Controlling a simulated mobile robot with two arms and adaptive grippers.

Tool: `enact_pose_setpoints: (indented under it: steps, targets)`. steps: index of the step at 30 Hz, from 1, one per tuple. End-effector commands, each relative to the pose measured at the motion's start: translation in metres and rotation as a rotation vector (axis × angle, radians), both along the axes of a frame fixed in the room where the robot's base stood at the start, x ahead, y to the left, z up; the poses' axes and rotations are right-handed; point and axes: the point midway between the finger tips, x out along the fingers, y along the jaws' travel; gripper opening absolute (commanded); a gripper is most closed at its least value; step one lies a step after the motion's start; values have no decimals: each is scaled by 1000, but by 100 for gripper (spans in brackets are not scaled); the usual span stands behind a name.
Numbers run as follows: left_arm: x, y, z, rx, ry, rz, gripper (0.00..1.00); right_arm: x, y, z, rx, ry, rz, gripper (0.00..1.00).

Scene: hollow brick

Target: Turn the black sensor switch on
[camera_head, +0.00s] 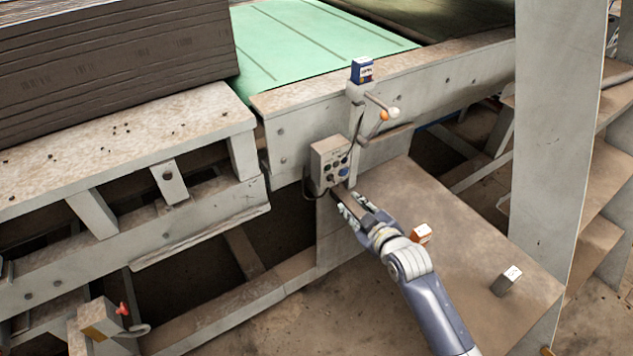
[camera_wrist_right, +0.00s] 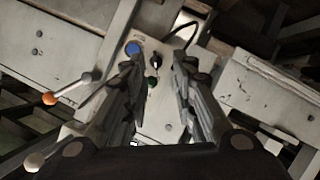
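A grey control box (camera_head: 328,163) with several dark knobs and a blue button is mounted on the machine frame. In the right wrist view, the box face shows a blue button (camera_wrist_right: 132,48) and a black switch (camera_wrist_right: 156,60) with another dark knob (camera_wrist_right: 152,81) beside it. I cannot read the labels, so which is the sensor switch is unclear. My right gripper (camera_head: 346,203) is open and empty, just in front of the box's lower right. In its wrist view the fingers (camera_wrist_right: 158,72) are apart on either side of the knobs, with no clear contact. My left gripper is not in view.
Levers with an orange knob (camera_head: 384,115) and a white knob (camera_head: 394,113) stick out above the box. A blue box (camera_head: 361,70) sits above them. An orange box (camera_head: 421,233) and a grey block (camera_head: 507,281) lie on the brown platform (camera_head: 470,245). A post (camera_head: 560,140) stands right.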

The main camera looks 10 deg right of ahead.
Motion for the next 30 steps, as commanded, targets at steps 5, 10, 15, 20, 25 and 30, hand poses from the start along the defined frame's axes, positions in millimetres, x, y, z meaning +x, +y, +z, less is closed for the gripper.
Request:
enact_pose_setpoints:
  steps: [5, 10, 15, 20, 25, 30]
  targets:
    - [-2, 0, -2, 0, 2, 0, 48, 6, 2, 22, -12, -41, 12, 25]
    - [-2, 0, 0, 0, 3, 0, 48, 23, 5, 16, -10, -41, 12, 25]
    - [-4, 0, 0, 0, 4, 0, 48, 50, 9, 7, -11, -40, 11, 25]
    - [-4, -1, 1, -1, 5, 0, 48, 74, 12, -2, -10, -41, 12, 25]
    - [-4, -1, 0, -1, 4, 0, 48, 92, 15, -9, -9, -41, 11, 25]
    - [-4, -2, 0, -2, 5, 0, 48, 102, 16, -13, -11, -40, 11, 25]
